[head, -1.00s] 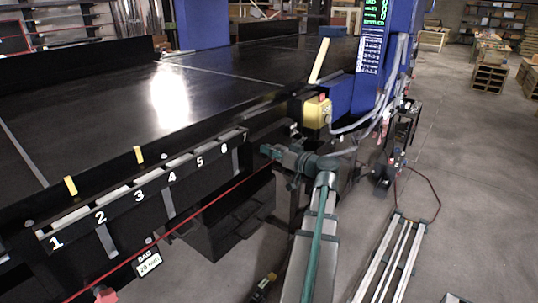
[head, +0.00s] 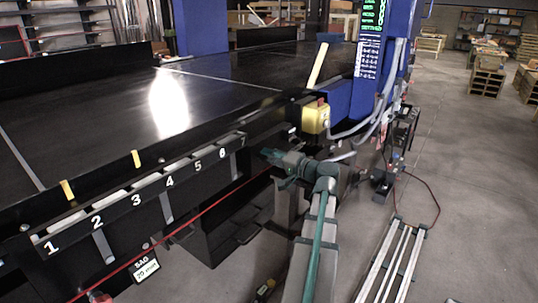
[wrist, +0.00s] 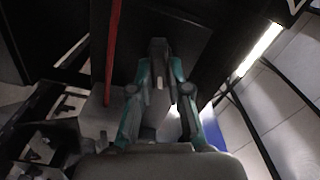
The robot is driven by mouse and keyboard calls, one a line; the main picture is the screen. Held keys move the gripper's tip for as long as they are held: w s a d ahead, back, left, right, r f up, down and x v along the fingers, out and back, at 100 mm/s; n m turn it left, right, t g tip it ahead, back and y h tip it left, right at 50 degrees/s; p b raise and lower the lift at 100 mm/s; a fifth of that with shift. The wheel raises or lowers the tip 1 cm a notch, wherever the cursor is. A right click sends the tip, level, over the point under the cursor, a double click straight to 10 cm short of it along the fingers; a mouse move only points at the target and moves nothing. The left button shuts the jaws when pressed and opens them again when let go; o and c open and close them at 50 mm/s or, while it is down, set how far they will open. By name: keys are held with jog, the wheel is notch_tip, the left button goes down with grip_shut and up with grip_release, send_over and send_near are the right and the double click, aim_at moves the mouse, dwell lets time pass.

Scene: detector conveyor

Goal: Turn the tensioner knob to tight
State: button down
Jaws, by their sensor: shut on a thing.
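My gripper (head: 268,154) is at the side of the conveyor, below the frame rail near numbers 6 and 7. In the wrist view its teal fingers (wrist: 163,92) are closed around a dark part (wrist: 158,48), which seems to be the tensioner knob. The fingers and shadow hide most of it, and I cannot read its turn. In the head view the knob is hidden behind my gripper. A small SAG sign (head: 146,269) hangs from the rail at lower left; its figure is blurred.
A red cord (head: 190,232) runs along the conveyor's side and shows in the wrist view left of my fingers. A yellow box (head: 316,118) and blue column (head: 372,70) stand above right. Floor rails (head: 393,262) lie at right. Open floor (head: 470,190) is beyond.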

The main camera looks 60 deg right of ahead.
jog(key=shift+f+m+p, duration=0.2)
jog(key=shift+m+p, duration=0.45)
jog(key=shift+m, duration=1.25)
jog(key=c, duration=1.1)
grip_release()
jog(key=s, duration=1.2)
jog(key=shift+a, duration=0.1)
